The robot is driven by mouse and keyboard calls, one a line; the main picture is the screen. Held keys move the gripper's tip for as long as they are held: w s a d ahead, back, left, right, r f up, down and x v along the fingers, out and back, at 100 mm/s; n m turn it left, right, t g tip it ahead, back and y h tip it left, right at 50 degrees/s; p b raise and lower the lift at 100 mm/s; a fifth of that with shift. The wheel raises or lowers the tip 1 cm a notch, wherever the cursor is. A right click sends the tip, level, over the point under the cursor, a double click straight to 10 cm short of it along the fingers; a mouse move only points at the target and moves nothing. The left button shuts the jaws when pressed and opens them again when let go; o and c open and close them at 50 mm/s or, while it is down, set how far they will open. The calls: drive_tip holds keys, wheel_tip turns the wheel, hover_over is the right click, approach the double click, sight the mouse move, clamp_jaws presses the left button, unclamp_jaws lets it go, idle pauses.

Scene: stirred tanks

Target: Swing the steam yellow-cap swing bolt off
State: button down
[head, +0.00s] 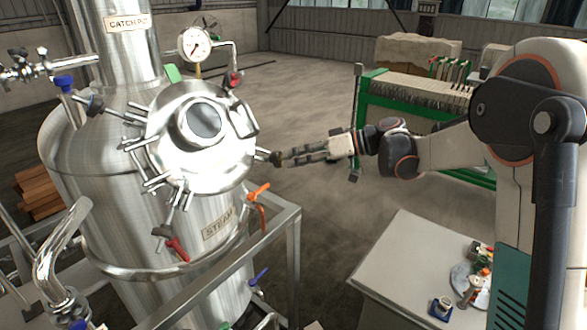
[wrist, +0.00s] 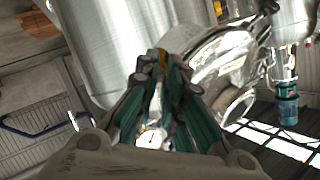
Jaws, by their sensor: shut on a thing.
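The steam tank (head: 130,200) is a polished steel vessel with a "STEAM" plate (head: 219,224) on its side. Its round lid (head: 178,155) has a sight glass and several swing bolts around the rim. My gripper (head: 283,158) reaches in from the right and is shut on the end of the swing bolt (head: 262,154) on the lid's right side. In the wrist view, a small yellow cap (wrist: 162,56) shows between the fingertips of my gripper (wrist: 162,68). The fingers hide most of the bolt there.
A pressure gauge (head: 195,43) and a red-handled valve (head: 234,79) stand above the lid. An orange lever (head: 259,192) and a steel frame rail (head: 225,268) lie below my gripper. A grey table (head: 400,262) with small parts stands at lower right.

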drive_tip(key=w+f+g+y+b, duration=0.1)
drive_tip(key=w+f+b, duration=0.5)
drive_tip(key=f, duration=0.2)
drive_tip(key=shift+w+a+n, duration=0.3)
drive_tip(key=shift+n, duration=0.1)
drive_tip(key=c, duration=1.7)
unclamp_jaws()
drive_tip(key=shift+r, duration=0.2)
drive_tip(key=v, duration=1.2)
drive_tip(key=shift+w, duration=0.1)
